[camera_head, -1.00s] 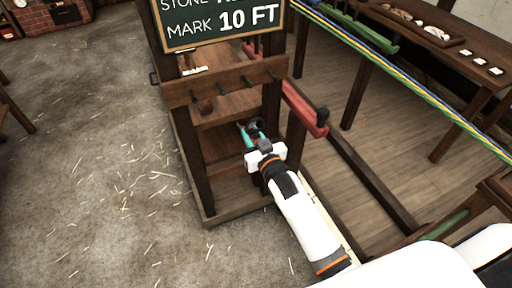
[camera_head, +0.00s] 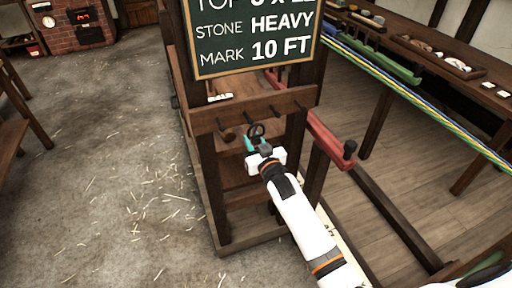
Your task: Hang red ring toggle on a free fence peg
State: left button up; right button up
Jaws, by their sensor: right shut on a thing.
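My right gripper (camera_head: 257,146) is raised in front of the dark wooden peg rail (camera_head: 206,122), just below its middle. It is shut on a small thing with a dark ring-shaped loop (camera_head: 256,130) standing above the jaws. I cannot make out red on it, and a teal part shows beside the jaws. Several dark pegs stick out along the rail, including a middle peg (camera_head: 249,114) and one further right (camera_head: 274,110). A round brown piece (camera_head: 227,134) shows at the left peg. The loop looks apart from the pegs, though depth is hard to tell. My left gripper is out of view.
A chalkboard (camera_head: 225,42) stands above the rail. A red bar (camera_head: 328,136) runs to the right of the wooden frame. A blue, yellow and green rope (camera_head: 420,95) crosses at right. The straw-strewn floor (camera_head: 110,200) at left is clear.

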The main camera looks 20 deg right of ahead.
jog(key=w+b, duration=0.5)
jog(key=shift+w, duration=0.2)
dwell(0.6)
dwell(0.6)
